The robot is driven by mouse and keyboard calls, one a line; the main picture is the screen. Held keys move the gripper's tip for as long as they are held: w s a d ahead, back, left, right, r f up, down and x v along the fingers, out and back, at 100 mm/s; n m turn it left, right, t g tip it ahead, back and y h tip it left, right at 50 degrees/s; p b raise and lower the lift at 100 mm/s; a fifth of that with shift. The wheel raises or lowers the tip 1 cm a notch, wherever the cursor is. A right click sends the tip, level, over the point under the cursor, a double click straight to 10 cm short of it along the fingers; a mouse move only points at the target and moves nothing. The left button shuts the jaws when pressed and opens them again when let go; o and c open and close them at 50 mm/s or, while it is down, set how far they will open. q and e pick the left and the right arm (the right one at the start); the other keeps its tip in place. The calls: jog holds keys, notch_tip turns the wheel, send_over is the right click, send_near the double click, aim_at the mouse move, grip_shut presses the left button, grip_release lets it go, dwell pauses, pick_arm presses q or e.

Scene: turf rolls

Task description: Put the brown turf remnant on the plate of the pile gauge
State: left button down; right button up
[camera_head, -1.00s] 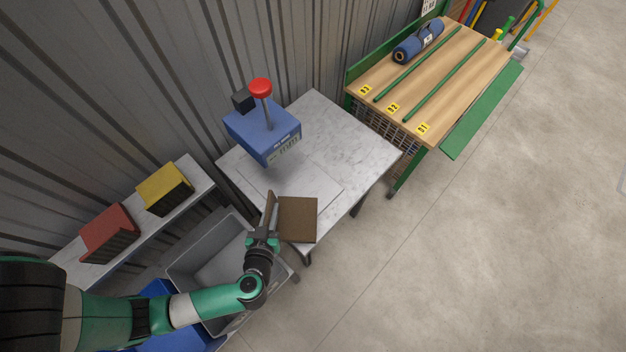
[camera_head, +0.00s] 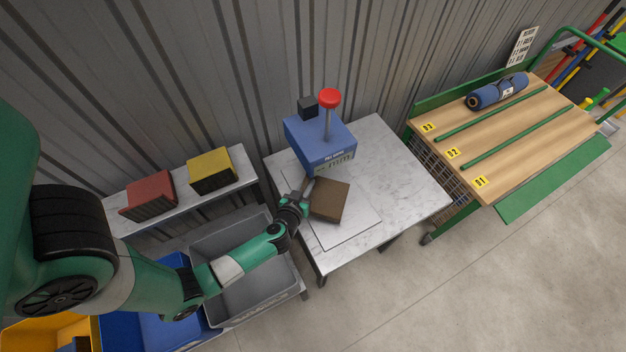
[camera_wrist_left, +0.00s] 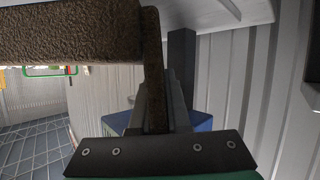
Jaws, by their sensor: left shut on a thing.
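The brown turf remnant (camera_head: 330,203) is a square slab with a narrow upright strip along one side. My left gripper (camera_head: 307,189) is shut on that strip, at the slab's left side. In the left wrist view the remnant (camera_wrist_left: 75,35) fills the upper left, and its strip runs down between the fingers (camera_wrist_left: 157,105). The pile gauge (camera_head: 318,142) is a blue block with a red knob (camera_head: 329,98). Its pale flat plate (camera_head: 350,228) lies in front of it. The remnant appears over the plate's rear part, near the block; whether it touches cannot be told.
The gauge is on a grey marbled table (camera_head: 408,190) with free room at right. A grey bin (camera_head: 262,300) and a shelf (camera_head: 240,184) with red (camera_head: 150,196) and yellow (camera_head: 212,171) blocks stand left. A wooden bench (camera_head: 500,130) with a blue roll (camera_head: 497,91) stands right.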

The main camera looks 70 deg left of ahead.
pick_arm(q)
jog(key=w+a, duration=0.1)
jog(key=a, duration=0.1)
jog(key=w+a, duration=0.1)
jog(key=w, duration=0.1)
jog(key=shift+a, duration=0.4)
notch_tip(320, 180, down, 4)
jog(key=b, duration=0.4)
jog(key=shift+r, duration=0.25)
jog(key=c, duration=1.3)
grip_release()
jog(key=shift+f, duration=0.15)
jog(key=shift+c, duration=0.2)
jog(key=o, duration=0.5)
jog(key=shift+c, duration=0.2)
